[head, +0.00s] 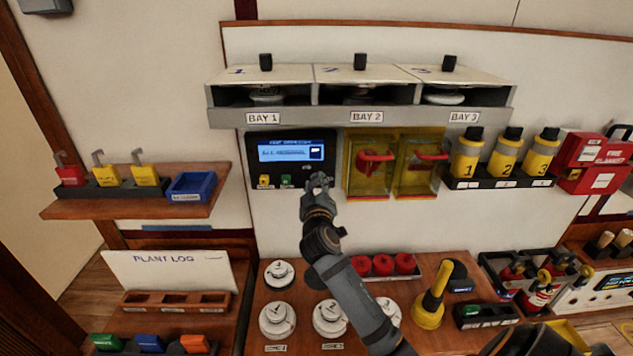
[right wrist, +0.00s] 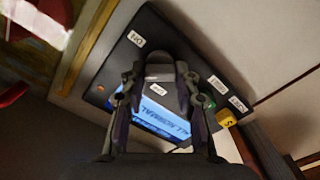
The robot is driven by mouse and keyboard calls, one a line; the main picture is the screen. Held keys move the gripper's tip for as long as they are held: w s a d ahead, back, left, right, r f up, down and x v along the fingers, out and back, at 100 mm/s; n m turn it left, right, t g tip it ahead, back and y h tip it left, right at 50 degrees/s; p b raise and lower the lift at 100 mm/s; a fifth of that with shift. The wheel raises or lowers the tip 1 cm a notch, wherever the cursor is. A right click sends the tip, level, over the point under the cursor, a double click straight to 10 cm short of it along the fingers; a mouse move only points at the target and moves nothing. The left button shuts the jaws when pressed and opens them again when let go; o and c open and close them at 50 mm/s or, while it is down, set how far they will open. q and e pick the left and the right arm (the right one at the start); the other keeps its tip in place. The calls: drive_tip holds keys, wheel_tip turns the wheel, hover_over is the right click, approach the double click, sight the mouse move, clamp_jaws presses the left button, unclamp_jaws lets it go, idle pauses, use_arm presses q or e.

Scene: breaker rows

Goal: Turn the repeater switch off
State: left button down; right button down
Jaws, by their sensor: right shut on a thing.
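A dark control panel (head: 291,158) with a lit blue screen (head: 290,150) is on the wall below bay 1. It has a yellow button (head: 264,181) and a green one (head: 286,181) at its lower left. My right gripper (head: 319,181) is at the panel's lower right corner, shut on a small part there. In the right wrist view a grey switch piece (right wrist: 158,72) shows between the fingertips, in front of the dark panel (right wrist: 112,78). The label below it is too small to read, and its position is unclear.
Yellow guarded red handles (head: 375,160) are right of the panel. The bay shelf (head: 300,116) juts out above. Below, the wooden bench (head: 262,305) holds white round pieces and red caps. Several yellow bottles (head: 505,155) stand at the right.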

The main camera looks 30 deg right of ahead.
drive_tip(key=n+p, duration=0.2)
drive_tip(key=n, duration=0.3)
drive_tip(key=shift+r+n+p, duration=0.1)
drive_tip(key=shift+n+p, duration=0.2)
drive_tip(key=shift+p, duration=0.05)
drive_tip(key=shift+n+p, duration=1.1)
drive_tip(key=shift+n, duration=1.1)
drive_tip(key=shift+f, duration=0.2)
drive_tip(key=c, duration=1)
unclamp_jaws()
drive_tip(key=v, duration=0.7)
drive_tip(key=shift+a, duration=0.2)
